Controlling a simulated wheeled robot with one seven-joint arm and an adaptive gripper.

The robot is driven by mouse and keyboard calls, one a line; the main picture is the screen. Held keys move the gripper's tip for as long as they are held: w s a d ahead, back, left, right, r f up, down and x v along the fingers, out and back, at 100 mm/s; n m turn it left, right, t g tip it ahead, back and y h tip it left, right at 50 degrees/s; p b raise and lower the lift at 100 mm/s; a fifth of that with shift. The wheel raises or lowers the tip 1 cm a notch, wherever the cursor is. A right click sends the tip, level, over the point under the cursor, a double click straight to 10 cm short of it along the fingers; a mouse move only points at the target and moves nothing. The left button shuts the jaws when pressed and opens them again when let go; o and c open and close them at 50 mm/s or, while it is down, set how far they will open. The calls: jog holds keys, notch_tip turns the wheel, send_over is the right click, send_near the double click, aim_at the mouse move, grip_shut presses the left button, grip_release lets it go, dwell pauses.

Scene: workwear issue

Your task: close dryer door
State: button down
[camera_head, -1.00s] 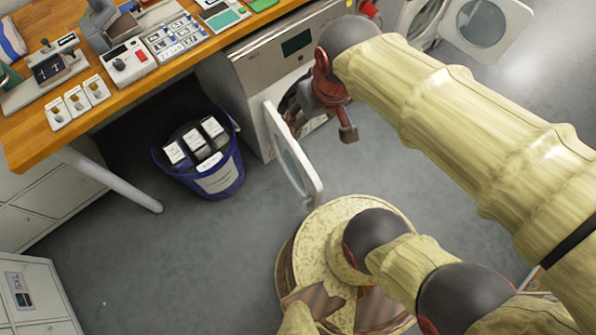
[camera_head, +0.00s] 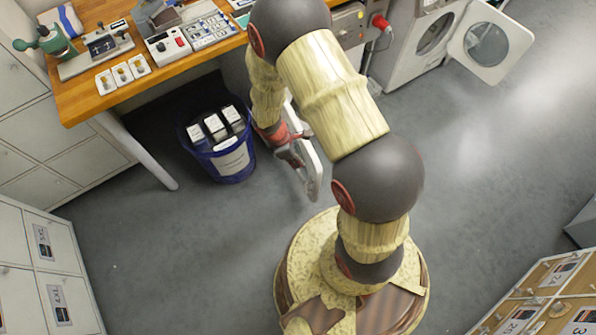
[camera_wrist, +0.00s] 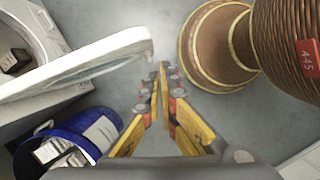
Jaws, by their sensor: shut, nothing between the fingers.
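An open white machine door (camera_head: 312,178) stands out from a front-loading machine beside the bench, the nearer of two with open doors. That machine is mostly hidden behind my arm in the head view. My gripper (camera_head: 296,152) is shut and empty, beside the door on its left face as seen there. In the wrist view the door (camera_wrist: 75,68) fills the upper left. Its free edge lies close to the fingertips of my gripper (camera_wrist: 160,82); I cannot tell whether they touch.
A blue bin (camera_head: 230,162) with several boxes stands left of the door, also in the wrist view (camera_wrist: 105,115). The second machine (camera_head: 415,45) has its round-windowed door (camera_head: 490,45) open. A wooden bench (camera_head: 95,85) holds small devices. Grey floor is clear in front.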

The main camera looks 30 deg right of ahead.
jog(key=w+d+f+n+t+b, duration=0.1)
jog(key=w+d+f+n+b, duration=0.2)
jog(key=f, duration=0.6)
jog(key=shift+w+d+f+n+t+b, duration=0.15)
jog(key=shift+d+f+n+t+b, duration=0.15)
jog(key=shift+d+b, duration=0.6)
jog(key=shift+d, duration=0.15)
